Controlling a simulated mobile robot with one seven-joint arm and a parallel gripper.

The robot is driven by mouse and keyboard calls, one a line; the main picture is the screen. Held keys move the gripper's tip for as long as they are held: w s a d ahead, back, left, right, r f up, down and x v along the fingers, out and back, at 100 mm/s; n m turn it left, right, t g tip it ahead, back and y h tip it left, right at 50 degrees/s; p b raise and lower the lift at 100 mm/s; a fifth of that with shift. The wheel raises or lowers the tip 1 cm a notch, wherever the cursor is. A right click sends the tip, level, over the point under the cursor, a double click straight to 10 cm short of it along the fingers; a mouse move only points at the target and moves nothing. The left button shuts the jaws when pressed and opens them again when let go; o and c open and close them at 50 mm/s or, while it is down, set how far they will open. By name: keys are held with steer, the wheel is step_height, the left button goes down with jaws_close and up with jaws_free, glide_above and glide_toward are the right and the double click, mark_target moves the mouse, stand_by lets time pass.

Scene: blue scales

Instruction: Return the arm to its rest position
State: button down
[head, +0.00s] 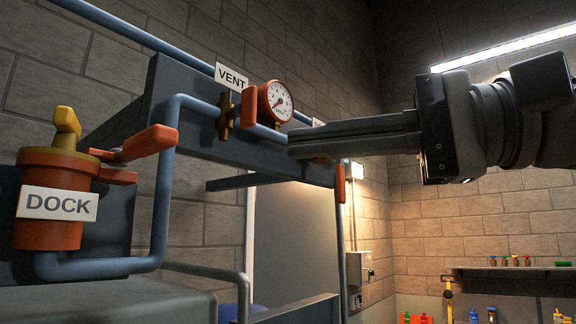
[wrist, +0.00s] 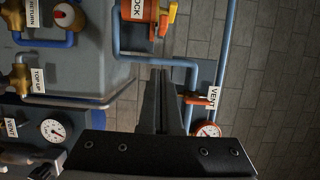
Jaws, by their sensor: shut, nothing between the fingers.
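My gripper (head: 292,145) reaches in from the right in the head view, level and pointing left. Its long dark fingers lie together, shut, with nothing between them. In the wrist view my gripper (wrist: 160,72) also shows shut, with the fingers pointing up the picture. In the head view the fingertips appear in front of the grey beam, just right of the round pressure gauge (head: 276,103). I cannot tell how far apart they are in depth. The gauge also shows in the wrist view (wrist: 207,130), right of the fingers.
An orange DOCK cylinder (head: 50,205) with orange levers (head: 146,144) stands at left. A VENT label (head: 231,78) and brass valve (head: 225,115) sit by blue pipes (head: 160,215). A shelf with small bottles (head: 510,262) is at lower right. Open room shows below my arm.

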steer(key=shift+d, duration=0.1)
steer(key=w+d+f+t+h, duration=0.25)
steer(key=f+h, duration=0.25)
steer(key=f, duration=0.8)
steer(key=w+d+f+t+h, duration=0.1)
steer(key=w+f+h, duration=0.3)
steer(key=f, duration=1)
steer(key=s+d+f+n+g+h, duration=0.1)
steer(key=d+f+h, duration=0.3)
steer(key=f, duration=0.6)
steer(key=s+d+f+n+g+h, duration=0.1)
steer(key=s+d+f+h, duration=0.3)
steer(key=f, duration=0.6)
steer(key=shift+s+d+f+n, duration=0.2)
steer(key=shift+d+n, duration=0.2)
steer(key=shift+d, duration=0.75)
steer(key=shift+a, duration=0.15)
